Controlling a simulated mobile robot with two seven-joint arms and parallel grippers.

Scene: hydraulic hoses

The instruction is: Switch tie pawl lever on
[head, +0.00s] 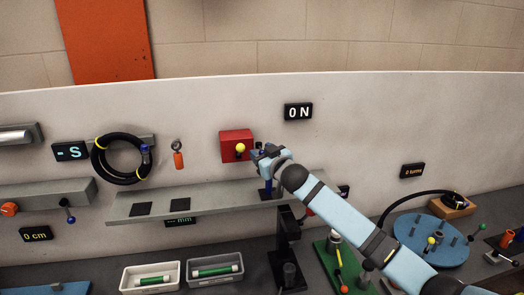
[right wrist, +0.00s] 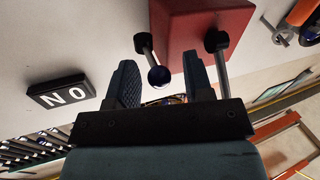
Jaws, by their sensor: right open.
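A red box (head: 232,138) is fixed to the pale panel, with a yellow ball knob (head: 240,148) on its front. In the right wrist view the red box (right wrist: 205,22) carries two levers. One ends in a dark blue ball (right wrist: 158,77); the other, a grey rod with a black collar (right wrist: 217,40), runs down behind a finger, its end hidden. Which one is the tie pawl lever is not marked. My right gripper (head: 259,150) is open at the box's right side. In the right wrist view the dark blue ball appears between its fingers (right wrist: 158,63), not gripped. My left gripper is out of view.
A "0 N" display (head: 298,111) is on the panel at the upper right of the box. A grey shelf (head: 215,202) runs below. A coiled black hose (head: 97,163) hangs at left. A blue round plate (head: 420,250) stands at right.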

